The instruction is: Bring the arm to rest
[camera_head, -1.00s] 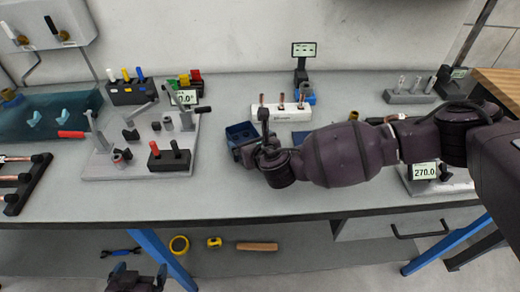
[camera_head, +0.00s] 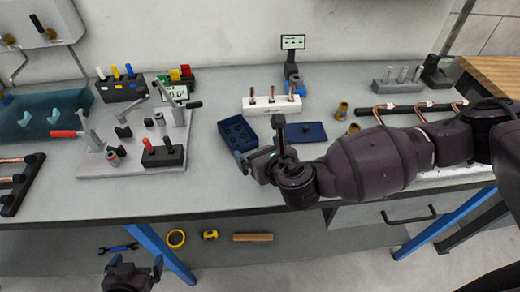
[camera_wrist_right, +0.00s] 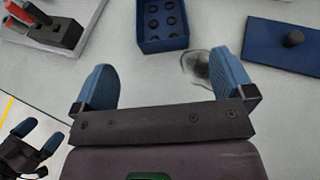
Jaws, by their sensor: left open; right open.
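My right gripper (camera_head: 246,162) is at the end of the dark arm that comes in from the right, over the front part of the bench. In the right wrist view its blue fingers (camera_wrist_right: 164,82) are apart with nothing between them. The bare grey bench top shows beyond them, and the blue box (camera_wrist_right: 163,22) lies just past the fingertips. My left gripper (camera_head: 132,268) is low in front of the bench, away from everything on it. It also shows at the lower left of the wrist view (camera_wrist_right: 35,140), open and empty.
The blue box (camera_head: 237,132) and its blue lid (camera_head: 306,132) lie near my right gripper. A white block (camera_head: 271,105) holds copper pieces behind them. Bent copper tubes (camera_head: 420,112) lie on a dark rack at right. A bending fixture (camera_head: 135,150) stands at left.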

